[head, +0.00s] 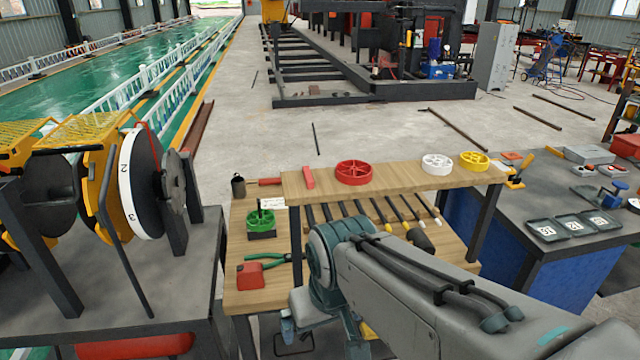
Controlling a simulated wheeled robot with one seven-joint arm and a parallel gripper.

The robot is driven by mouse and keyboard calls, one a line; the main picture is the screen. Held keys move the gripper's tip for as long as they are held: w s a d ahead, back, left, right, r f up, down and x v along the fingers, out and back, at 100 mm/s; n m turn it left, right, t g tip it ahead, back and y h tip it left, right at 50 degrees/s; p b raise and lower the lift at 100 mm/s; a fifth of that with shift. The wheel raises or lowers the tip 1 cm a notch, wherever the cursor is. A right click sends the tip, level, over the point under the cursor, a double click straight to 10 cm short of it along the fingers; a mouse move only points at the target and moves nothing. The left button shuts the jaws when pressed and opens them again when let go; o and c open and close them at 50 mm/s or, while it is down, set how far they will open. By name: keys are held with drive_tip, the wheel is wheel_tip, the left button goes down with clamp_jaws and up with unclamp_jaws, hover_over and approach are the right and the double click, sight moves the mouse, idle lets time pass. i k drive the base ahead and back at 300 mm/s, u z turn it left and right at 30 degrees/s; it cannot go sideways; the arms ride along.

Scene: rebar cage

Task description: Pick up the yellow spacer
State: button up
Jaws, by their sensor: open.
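The yellow spacer (474,160) is a spoked wheel. It lies flat near the right end of the raised wooden shelf (395,177), just right of the white spoked spacer (437,164). A larger red spoked spacer (353,172) lies further left on the same shelf. My grey arm rises from the lower right in front of the shelf and bends downward left of centre. My gripper does not show; it is hidden or below the frame. Nothing touches the yellow spacer.
A green spacer (261,221) sits on the lower wooden bench at left, near green-handled pliers (268,258) and a red tape measure (262,279). Rods lie under the shelf. Left stands a reel machine (140,185); right, a grey-topped table (560,200) with trays.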

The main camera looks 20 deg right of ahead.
sight(470, 160)
drive_tip(key=z, duration=3.2)
drive_tip(key=i, duration=1.75)
drive_tip(key=u, duration=2.9)
